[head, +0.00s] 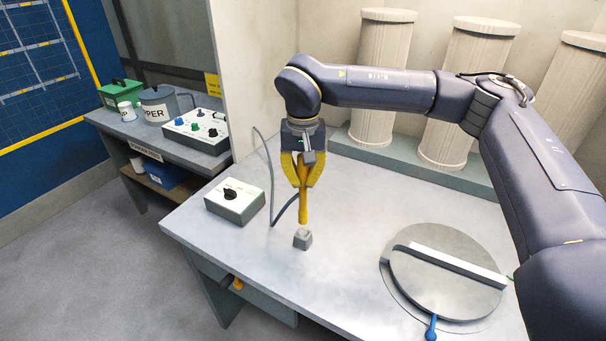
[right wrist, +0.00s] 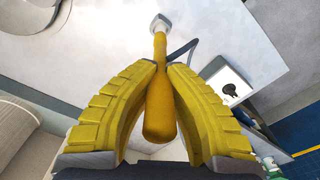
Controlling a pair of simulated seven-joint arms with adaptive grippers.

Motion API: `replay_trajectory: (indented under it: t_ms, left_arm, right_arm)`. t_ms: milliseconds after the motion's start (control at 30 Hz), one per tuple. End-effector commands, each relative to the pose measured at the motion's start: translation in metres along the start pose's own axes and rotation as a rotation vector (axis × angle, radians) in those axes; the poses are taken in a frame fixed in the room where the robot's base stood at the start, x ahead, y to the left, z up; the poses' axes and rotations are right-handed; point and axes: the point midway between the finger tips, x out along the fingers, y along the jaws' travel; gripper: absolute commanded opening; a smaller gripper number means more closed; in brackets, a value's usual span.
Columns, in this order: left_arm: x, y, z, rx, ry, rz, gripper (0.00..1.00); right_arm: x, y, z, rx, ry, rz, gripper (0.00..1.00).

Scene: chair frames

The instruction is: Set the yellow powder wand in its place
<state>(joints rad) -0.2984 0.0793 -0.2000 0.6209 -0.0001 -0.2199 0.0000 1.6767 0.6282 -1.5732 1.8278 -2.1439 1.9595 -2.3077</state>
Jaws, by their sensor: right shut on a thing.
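The yellow powder wand (head: 303,207) hangs nearly upright below my right gripper (head: 303,184), over the table. In the right wrist view the yellow fingers of the right gripper (right wrist: 163,66) are shut around the wand (right wrist: 159,105), whose thick rounded end points toward the camera. A small grey block (head: 303,240) is on the table just below the wand's lower end; it also shows in the right wrist view (right wrist: 161,23). I cannot tell whether wand and block touch. My left gripper is not in view.
A control box (head: 234,202) with a black knob stands left of the wand, and a dark cable (head: 272,180) runs between them. A round grey plate (head: 440,287) with a pale bar lies at the right. Ribbed columns (head: 380,85) stand behind. The table's front middle is clear.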

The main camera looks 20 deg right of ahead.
Motion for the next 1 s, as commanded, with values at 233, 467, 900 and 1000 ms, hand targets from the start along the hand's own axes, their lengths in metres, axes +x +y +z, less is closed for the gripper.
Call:
replay_trajectory:
  t_ms: [233, 467, 900, 1000]
  left_arm:
    - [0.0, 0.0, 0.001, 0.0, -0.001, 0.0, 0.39]
    - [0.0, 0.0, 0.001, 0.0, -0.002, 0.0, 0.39]
    - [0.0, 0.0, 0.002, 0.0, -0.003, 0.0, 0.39]
    - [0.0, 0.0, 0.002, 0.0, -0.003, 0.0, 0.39]
  right_arm:
    - [0.02, 0.0, 0.001, 0.0, -0.001, 0.0, 0.0]
    - [0.033, 0.0, 0.001, -0.001, 0.0, -0.001, 0.0]
    - [0.037, 0.0, 0.001, 0.001, -0.004, 0.0, 0.0]
    - [0.037, 0.0, 0.001, 0.0, -0.006, -0.001, 0.0]
